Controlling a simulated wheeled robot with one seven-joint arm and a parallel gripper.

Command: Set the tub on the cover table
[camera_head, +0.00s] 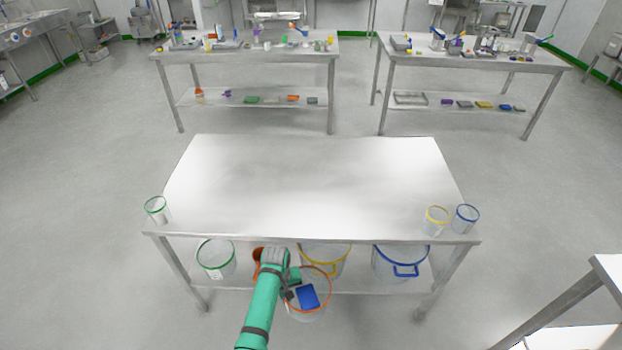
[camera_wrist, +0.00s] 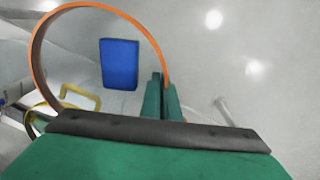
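A clear tub with an orange rim (camera_head: 329,303) hangs at the front edge of the nearest steel table (camera_head: 310,180), lower than its top. A blue block (camera_head: 307,297) lies inside the tub. My gripper (camera_head: 293,281) is at the left side of the tub's rim. In the wrist view the green fingers (camera_wrist: 162,92) are close together with the orange rim (camera_wrist: 120,8) running between them, and the blue block (camera_wrist: 119,65) shows inside the ring. The tub's underside is hard to make out. Which table is the cover table is not labelled.
The near table's middle is bare. A green-rimmed cup (camera_head: 157,209) stands at its left edge, yellow-rimmed (camera_head: 436,219) and blue-rimmed (camera_head: 466,218) cups at its right. Green (camera_head: 216,258), yellow (camera_head: 325,255) and blue (camera_head: 401,262) rimmed tubs are on the shelf below.

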